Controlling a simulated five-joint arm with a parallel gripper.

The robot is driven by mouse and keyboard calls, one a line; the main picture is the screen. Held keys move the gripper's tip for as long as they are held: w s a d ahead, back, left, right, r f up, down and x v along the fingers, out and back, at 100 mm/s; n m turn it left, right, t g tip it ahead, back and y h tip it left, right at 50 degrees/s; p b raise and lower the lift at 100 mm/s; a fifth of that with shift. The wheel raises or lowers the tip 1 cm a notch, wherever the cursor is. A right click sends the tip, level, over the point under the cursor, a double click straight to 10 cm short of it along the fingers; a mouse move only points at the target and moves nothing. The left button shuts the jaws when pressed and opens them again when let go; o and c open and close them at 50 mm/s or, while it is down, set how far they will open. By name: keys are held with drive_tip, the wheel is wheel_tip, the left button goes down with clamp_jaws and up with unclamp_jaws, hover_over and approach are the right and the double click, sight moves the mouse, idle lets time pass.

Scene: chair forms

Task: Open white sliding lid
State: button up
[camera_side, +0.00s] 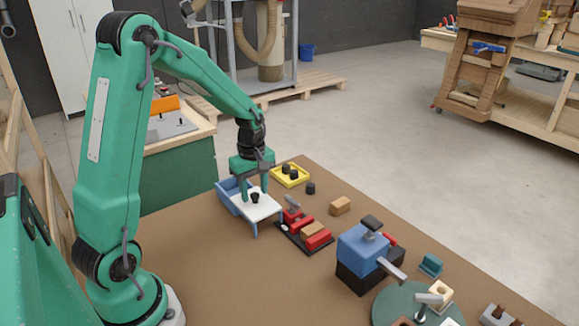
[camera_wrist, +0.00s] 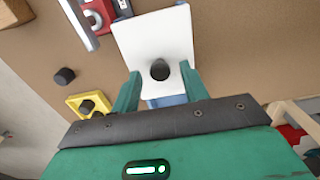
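The white sliding lid (camera_side: 262,209) lies on the blue box (camera_side: 228,196) at the middle of the table. A round black knob (camera_side: 255,197) stands up from the lid. In the wrist view the white lid (camera_wrist: 150,38) fills the top middle, with its black knob (camera_wrist: 160,70) near the lower part. My gripper (camera_side: 254,196) points down over the lid. In the wrist view its two green fingers (camera_wrist: 158,85) are spread, one on each side of the knob, with gaps between. Most of the box is hidden under the lid in the wrist view.
A yellow tray (camera_side: 290,175) with black pegs stands behind the box, with a loose black peg (camera_side: 311,188) beside it. A red vise (camera_side: 308,232) is close on the right. A wooden block (camera_side: 340,206) and a blue machine (camera_side: 364,250) stand farther right. The front-left table is clear.

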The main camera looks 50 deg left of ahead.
sight(255, 195)
drive_tip(key=shift+r, duration=3.95)
drive_tip(key=s+d+r+m+t, duration=0.2)
drive_tip(key=s+d+r+m, duration=0.2)
drive_tip(key=s+d+m, duration=0.3)
drive_tip(key=s+d+r+m+t, duration=0.3)
drive_tip(key=s+d+r+m, duration=0.2)
drive_tip(key=m, duration=0.6)
drive_tip(key=s+d, duration=0.2)
drive_tip(key=shift+s+d+t, duration=0.3)
drive_tip(key=shift+d, duration=0.05)
